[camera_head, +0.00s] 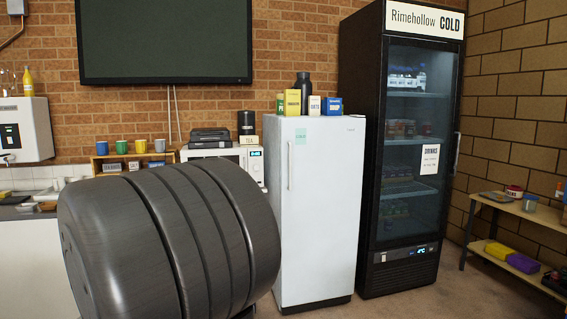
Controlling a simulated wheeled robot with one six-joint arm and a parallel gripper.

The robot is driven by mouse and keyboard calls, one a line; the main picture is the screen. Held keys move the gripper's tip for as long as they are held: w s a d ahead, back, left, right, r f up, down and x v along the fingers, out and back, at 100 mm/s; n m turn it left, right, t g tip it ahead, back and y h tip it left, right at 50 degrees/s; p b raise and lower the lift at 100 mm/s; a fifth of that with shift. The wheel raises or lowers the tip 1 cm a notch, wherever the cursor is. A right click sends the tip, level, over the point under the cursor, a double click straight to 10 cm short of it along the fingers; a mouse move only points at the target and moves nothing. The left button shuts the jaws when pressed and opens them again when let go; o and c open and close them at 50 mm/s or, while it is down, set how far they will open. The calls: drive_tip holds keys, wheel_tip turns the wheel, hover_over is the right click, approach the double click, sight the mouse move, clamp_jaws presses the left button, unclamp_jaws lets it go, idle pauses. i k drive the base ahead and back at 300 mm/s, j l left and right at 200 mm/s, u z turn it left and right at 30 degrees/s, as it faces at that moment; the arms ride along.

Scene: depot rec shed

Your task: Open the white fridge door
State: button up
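The white fridge (325,215) stands upright against the brick wall in the middle of the view. Its door is shut. A thin vertical handle (289,167) runs along the upper left part of the door. A small pale green note is stuck near the door's upper left corner. A big dark grey ribbed part of my own arm fills the lower left and stands in front of the fridge's lower left side. My gripper is not in view.
A tall black glass-door cooler (412,160) stands close at the fridge's right. Boxes and a dark bottle (302,86) stand on the fridge top. A white microwave (226,153) is at left. A wooden bench (522,208) stands at right. Floor shows before the cooler.

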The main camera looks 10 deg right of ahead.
sight(321, 158)
drive_tip(key=i+l+z, duration=0.35)
drive_tip(key=i+l, duration=0.2)
drive_tip(key=i, duration=0.4)
drive_tip(key=i+l+z, duration=0.3)
drive_tip(key=i, duration=0.65)
drive_tip(key=i+z, duration=0.35)
drive_tip(key=i, duration=0.65)
